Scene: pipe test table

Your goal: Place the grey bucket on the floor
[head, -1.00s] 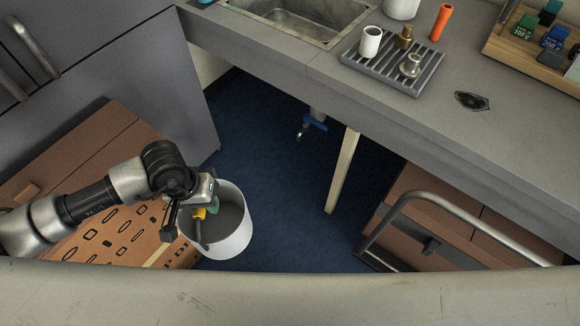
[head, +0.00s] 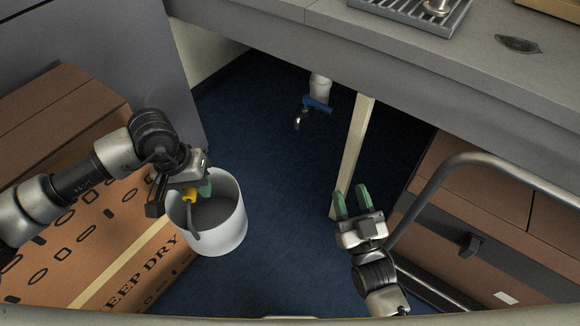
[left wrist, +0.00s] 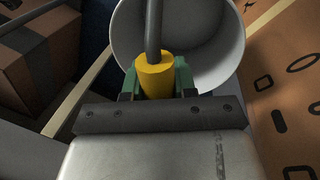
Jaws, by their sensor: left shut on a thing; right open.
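The grey bucket (head: 228,228) hangs from my left gripper (head: 198,191) in the head view. The gripper's green fingers are shut on the yellow grip of its dark handle. The left wrist view shows the yellow grip (left wrist: 154,75) between the green fingers, with the bucket (left wrist: 222,70) beyond it. The bucket looks empty inside. I cannot tell whether its base touches the blue floor (head: 275,200). My right gripper (head: 352,201) is open and empty, in front of the pale wooden post.
A cardboard box marked "KEEP DRY" (head: 150,262) stands at the left. A blue-handled drain valve (head: 317,104) hangs under the counter (head: 420,75). A pale post (head: 353,150) and a metal rail (head: 440,170) lie to the right. Blue floor is clear between bucket and post.

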